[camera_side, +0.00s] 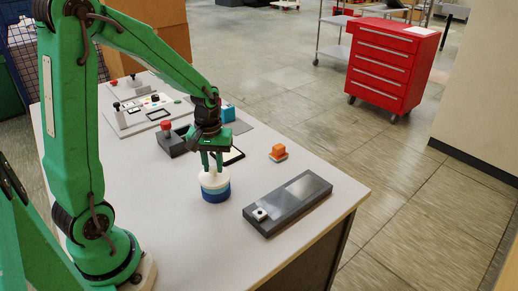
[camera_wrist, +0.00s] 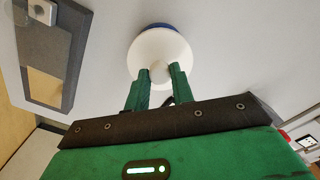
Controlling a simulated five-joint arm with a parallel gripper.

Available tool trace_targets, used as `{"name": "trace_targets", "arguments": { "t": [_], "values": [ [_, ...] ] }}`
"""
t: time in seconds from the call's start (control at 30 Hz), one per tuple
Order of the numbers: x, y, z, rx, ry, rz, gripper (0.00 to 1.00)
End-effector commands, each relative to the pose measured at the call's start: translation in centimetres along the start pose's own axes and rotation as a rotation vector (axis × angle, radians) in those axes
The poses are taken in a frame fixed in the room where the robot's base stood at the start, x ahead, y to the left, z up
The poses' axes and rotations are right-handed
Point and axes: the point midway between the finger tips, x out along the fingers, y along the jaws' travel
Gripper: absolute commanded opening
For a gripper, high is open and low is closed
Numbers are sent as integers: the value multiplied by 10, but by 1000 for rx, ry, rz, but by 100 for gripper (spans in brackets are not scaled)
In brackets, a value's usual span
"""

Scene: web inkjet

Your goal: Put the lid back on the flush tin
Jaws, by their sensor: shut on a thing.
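The flush tin (camera_side: 216,195) is a round blue tin standing upright near the middle of the table. Its white round lid (camera_side: 214,180) is right at the top of the tin, under my gripper (camera_side: 212,166). In the wrist view, my gripper (camera_wrist: 160,72) is shut on the small knob in the middle of the lid (camera_wrist: 160,45). A blue edge of the tin (camera_wrist: 160,26) shows past the lid's far side. The lid hides the tin's mouth, and I cannot tell whether it is fully seated or slightly above the rim.
A dark grey tray-like block (camera_side: 288,205) lies right of the tin near the table edge. A black holder with a red knob (camera_side: 170,138) and other parts stand at the back left. Bare table surrounds the tin.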

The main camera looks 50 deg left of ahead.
Motion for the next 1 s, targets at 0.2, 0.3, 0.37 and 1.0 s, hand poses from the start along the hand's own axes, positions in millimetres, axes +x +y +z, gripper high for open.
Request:
{"name": "trace_targets", "arguments": {
  "t": [0.2,0.3,0.37,1.0],
  "values": [
    [15,0,0,0,-2,-1,1],
    [20,0,0,0,-1,-1,1],
    [23,0,0,0,-1,-1,1],
    [28,0,0,0,0,0,1]
  ]
}}
